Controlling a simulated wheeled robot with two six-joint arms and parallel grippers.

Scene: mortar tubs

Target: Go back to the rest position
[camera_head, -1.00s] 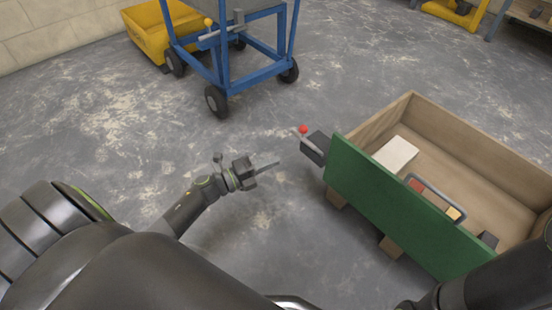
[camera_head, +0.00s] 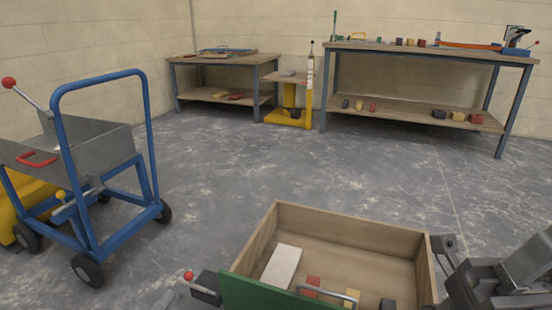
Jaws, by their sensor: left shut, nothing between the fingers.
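Only the tip of my left gripper (camera_head: 168,299) shows, at the bottom edge left of the wooden box. It is shut and empty, over the floor and apart from other things. Part of my right arm (camera_head: 500,275) comes in at the lower right, beside the right end of the box. I cannot make out the right gripper's fingers.
The open wooden box (camera_head: 350,228) with a green front (camera_head: 255,294) holds a white block (camera_head: 281,267) and small coloured blocks. A blue wheeled cart (camera_head: 75,165) stands left. Workbenches (camera_head: 430,52) line the back wall. The mid floor is clear.

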